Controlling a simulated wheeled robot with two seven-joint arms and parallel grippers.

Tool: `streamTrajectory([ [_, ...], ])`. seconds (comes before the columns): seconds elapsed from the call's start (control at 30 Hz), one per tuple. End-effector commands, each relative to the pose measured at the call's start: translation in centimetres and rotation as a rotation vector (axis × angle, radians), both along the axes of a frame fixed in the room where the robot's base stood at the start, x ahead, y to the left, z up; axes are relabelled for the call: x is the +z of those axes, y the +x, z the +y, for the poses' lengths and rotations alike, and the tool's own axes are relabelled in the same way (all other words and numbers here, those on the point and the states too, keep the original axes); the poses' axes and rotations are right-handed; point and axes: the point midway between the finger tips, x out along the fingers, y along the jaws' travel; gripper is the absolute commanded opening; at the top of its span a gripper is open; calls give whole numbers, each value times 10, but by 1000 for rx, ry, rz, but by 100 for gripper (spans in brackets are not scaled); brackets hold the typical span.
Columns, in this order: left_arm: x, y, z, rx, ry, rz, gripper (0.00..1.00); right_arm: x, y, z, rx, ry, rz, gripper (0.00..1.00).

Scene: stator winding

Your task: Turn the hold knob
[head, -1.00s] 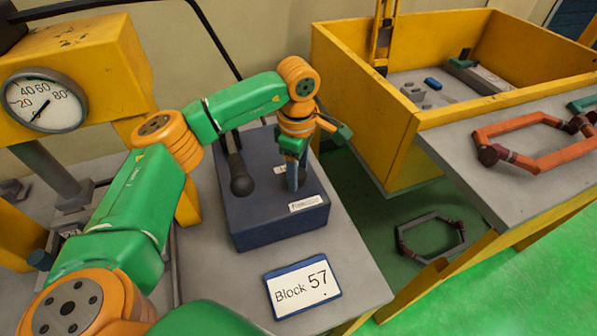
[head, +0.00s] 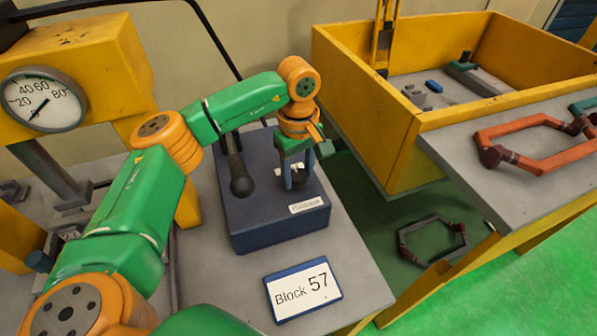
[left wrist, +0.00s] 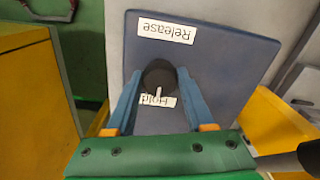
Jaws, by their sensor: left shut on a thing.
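The dark round hold knob (head: 299,182) stands on top of the blue control box (head: 250,215). My left gripper (left wrist: 158,82) points down over the box, with its two blue fingers on either side of the knob and shut on it. In the left wrist view the knob (left wrist: 158,73) shows a white mark on the side of the "Hold" label (left wrist: 160,101). The "Release" label (left wrist: 166,32) lies on the opposite side of the knob. In the head view the Hold label is partly hidden by the fingers. My right gripper is not in view.
A black-knobbed lever (head: 240,180) stands left of the knob, close to my arm. A "Block 57" sign (head: 302,289) lies in front of the box. A pressure gauge (head: 43,100) is at left. A yellow bin (head: 400,150) and a grey table (head: 470,180) with orange frames stand at right.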

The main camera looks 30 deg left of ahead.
Motion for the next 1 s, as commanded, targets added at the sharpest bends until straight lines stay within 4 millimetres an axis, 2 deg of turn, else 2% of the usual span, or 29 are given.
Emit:
streamTrajectory([
  [0.4, 2, 2, 1, -5, 0, -9, 0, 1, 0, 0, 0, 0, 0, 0],
  [0.43, 2, 2, 0, -5, 0, -9, 56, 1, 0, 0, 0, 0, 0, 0],
  [0.53, 2, 1, 0, -5, 0, -7, 83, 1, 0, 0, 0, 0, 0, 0],
  [0.83, 2, 1, 0, -6, 0, -3, 83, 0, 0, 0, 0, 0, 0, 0],
  [0.93, 16, 2, 0, -5, -1, -8, 83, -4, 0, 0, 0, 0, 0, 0],
  [1.0, 32, 2, 0, -5, -1, -8, 83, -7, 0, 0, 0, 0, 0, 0],
])
